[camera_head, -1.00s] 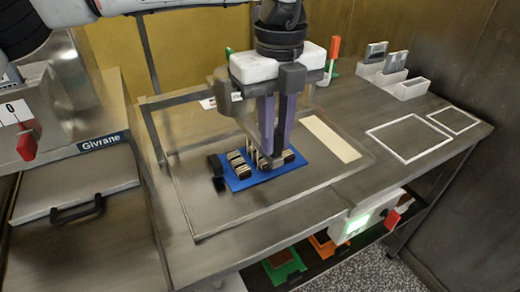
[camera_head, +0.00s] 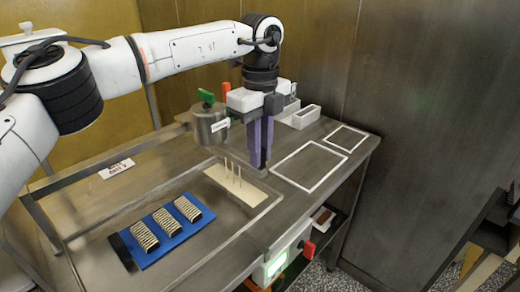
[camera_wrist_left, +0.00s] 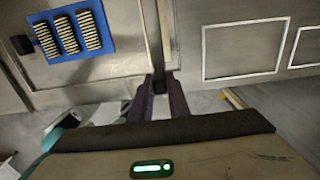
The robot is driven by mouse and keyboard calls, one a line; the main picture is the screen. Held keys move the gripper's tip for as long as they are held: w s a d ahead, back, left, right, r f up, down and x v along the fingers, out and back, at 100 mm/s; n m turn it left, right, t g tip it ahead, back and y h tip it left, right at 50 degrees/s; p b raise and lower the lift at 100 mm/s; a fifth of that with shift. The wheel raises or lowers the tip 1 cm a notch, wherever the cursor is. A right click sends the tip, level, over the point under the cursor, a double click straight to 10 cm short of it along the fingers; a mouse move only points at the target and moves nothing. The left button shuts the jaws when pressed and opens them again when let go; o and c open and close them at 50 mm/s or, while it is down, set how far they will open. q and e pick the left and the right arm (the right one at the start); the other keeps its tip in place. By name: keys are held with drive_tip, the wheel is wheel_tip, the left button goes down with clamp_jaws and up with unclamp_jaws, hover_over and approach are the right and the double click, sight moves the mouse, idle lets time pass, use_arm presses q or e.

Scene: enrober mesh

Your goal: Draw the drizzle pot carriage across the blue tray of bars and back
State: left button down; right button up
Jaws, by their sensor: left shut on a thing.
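The blue tray (camera_head: 170,241) holds three dark bars (camera_head: 163,222) with pale stripes across their tops. It also shows at the upper left of the left wrist view (camera_wrist_left: 108,36). The grey metal drizzle pot (camera_head: 208,126) has a green part on top and hangs to the right of the tray. Thin pale streams (camera_head: 233,172) drop below it onto the cream strip (camera_head: 248,192). My left gripper (camera_head: 262,164), with purple fingers, stands right of the pot, shut on the carriage's grip (camera_wrist_left: 160,87), mostly hidden between the fingertips. My right gripper is out of view.
Two white outlined rectangles (camera_head: 308,166) mark clear bench to the right. White holders (camera_head: 300,117) stand at the back. A control box with a green display (camera_head: 275,264) and red knob is on the front edge. A dark wall rises at right.

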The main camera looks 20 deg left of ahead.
use_arm(q)
drive_tip(key=shift+w+r, duration=0.2)
drive_tip(key=shift+r, duration=0.05)
drive_tip(key=c, duration=1.7)
unclamp_jaws()
drive_tip(key=shift+w+d+f, duration=0.1)
drive_tip(key=shift+d+f, duration=0.05)
wheel_tip(320, 180, up, 10)
drive_tip(key=shift+r, duration=0.2)
